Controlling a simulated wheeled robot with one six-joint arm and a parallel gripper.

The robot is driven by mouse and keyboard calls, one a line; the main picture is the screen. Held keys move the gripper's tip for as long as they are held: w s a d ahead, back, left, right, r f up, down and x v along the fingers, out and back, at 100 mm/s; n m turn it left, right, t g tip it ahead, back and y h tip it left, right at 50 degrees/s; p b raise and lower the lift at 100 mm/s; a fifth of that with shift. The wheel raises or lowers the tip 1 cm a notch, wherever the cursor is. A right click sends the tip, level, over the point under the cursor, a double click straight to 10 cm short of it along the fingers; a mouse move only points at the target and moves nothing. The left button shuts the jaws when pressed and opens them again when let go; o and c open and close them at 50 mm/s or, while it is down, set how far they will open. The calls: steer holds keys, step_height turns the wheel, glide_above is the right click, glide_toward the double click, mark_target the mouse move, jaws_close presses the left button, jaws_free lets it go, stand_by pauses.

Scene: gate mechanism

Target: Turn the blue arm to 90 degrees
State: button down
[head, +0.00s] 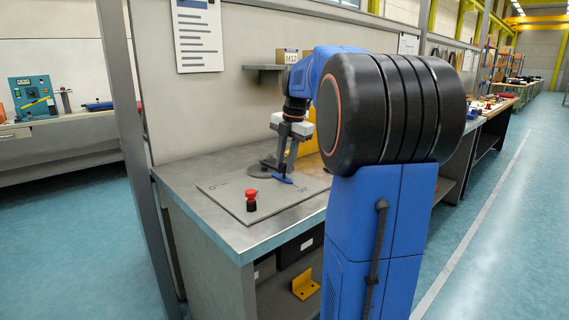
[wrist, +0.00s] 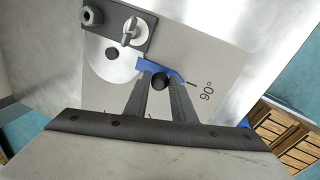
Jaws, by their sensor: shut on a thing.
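The blue arm (wrist: 148,66) lies on the light plate in the wrist view, with a black knob (wrist: 161,81) on it. Its tip points towards the short black tick beside the "90°" label (wrist: 206,90) and looks close to it. My gripper (wrist: 160,90) is shut on the arm's knob, one finger on each side. In the head view, my gripper (head: 279,167) reaches down to the blue arm (head: 283,180), and my fingers partly cover it. The "0°" label (head: 221,185) is at the plate's left side.
A red button (head: 251,194) stands on the grey plate (head: 222,203) near its front. A dark bracket (wrist: 117,28) with a bolt and a light T-shaped handle (wrist: 130,31) overlaps the round disc (wrist: 104,66). A shelf with a box (head: 287,56) is on the panel behind.

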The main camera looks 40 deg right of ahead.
steer(key=c, duration=1.5)
jaws_free()
steer(key=s+r, duration=0.1)
steer(key=r, duration=0.4)
steer(key=s+r, duration=0.1)
steer(key=r, duration=0.5)
steer(key=s+r, duration=0.1)
steer(key=r, duration=0.5)
steer(key=shift+s+d, duration=0.15)
steer(key=shift+d, duration=0.25)
